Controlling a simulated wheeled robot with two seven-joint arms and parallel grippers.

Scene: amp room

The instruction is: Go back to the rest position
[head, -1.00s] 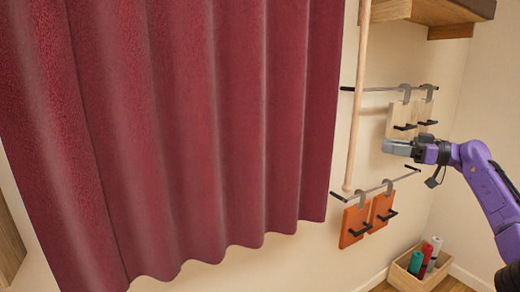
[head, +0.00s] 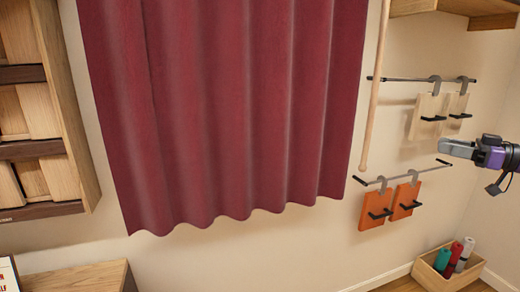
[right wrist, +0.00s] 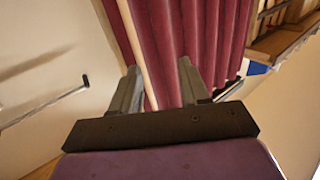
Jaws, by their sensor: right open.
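My right gripper (head: 456,148) reaches in from the right edge in the head view, on its purple arm. It is empty, in front of the wall near the hanging boards. In the right wrist view its two grey fingers (right wrist: 158,88) stand apart with nothing between them, and the red curtain (right wrist: 190,35) shows beyond. My left gripper is in neither view.
The red curtain (head: 225,110) hangs in the middle, with a wooden pole (head: 375,95) beside it. Pale boards (head: 425,118) hang from an upper rail, orange boards (head: 375,210) from a lower one. A wooden box (head: 447,275) holds rolls. A wooden shelf (head: 75,105) stands left.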

